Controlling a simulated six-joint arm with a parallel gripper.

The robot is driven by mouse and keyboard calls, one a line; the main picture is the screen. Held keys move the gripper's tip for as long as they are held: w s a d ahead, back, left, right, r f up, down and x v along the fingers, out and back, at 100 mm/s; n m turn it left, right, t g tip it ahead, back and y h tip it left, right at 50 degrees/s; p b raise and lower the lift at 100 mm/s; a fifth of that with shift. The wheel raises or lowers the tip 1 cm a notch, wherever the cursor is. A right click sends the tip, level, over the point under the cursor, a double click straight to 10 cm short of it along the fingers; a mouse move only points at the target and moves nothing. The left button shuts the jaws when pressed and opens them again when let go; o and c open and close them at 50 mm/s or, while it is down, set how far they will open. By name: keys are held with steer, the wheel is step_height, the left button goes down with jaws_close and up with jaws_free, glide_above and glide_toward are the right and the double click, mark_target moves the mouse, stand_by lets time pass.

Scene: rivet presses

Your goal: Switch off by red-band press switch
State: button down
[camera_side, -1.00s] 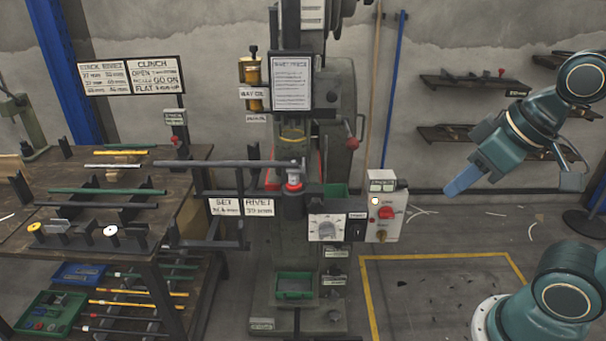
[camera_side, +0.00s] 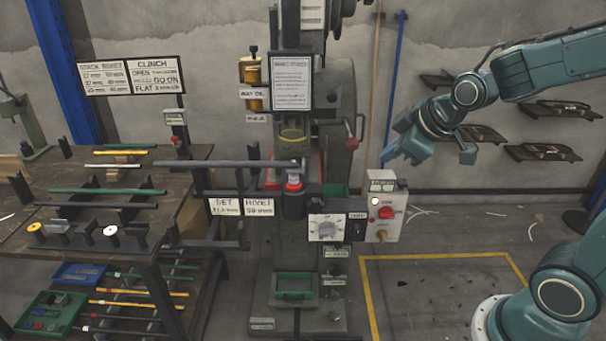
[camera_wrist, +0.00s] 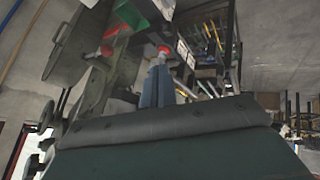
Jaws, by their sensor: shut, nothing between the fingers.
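The press (camera_side: 345,110) stands in the middle of the side view, with a red band (camera_side: 293,185) around a dark post at its front. A pale switch box (camera_side: 400,215) is at its right front. The box carries a red knob (camera_side: 386,213), a round white lamp (camera_side: 375,201) and a brass knob (camera_side: 381,236). My gripper (camera_side: 386,156) is shut and empty, above the box and apart from it, its blue fingers pointing down-left. In the wrist view the shut blue fingers (camera_wrist: 158,85) point toward a red part; I cannot tell which red part it is.
A workbench (camera_side: 190,160) with rods stands at the left; a smaller red control (camera_side: 176,140) is on its post. A long grey bar (camera_side: 220,163) reaches from the bench to the press. Wall shelves (camera_side: 470,133) are behind my arm.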

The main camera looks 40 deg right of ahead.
steer(key=w+d+f+n+t+h, duration=0.1)
steer(key=w+d+f+n+h, duration=0.1)
steer(key=w+d+f+n, duration=0.5)
steer(key=w+d+f+n+t+h, duration=0.2)
steer(key=w+d+f, duration=0.4)
steer(key=d+f, duration=0.4)
steer(key=n+t+h, duration=0.1)
steer(key=n+h, duration=0.3)
steer(key=n, duration=0.4)
glide_toward(387, 215)
steer(key=shift+s+d+f, duration=0.15)
steer(key=shift+s+d, duration=0.75)
steer(key=shift+d, duration=0.1)
steer(key=shift+w+d, duration=0.15)
steer(key=shift+w+d, duration=2.35)
steer(key=shift+w+a+f, duration=0.25)
steer(key=shift+a+f, duration=0.05)
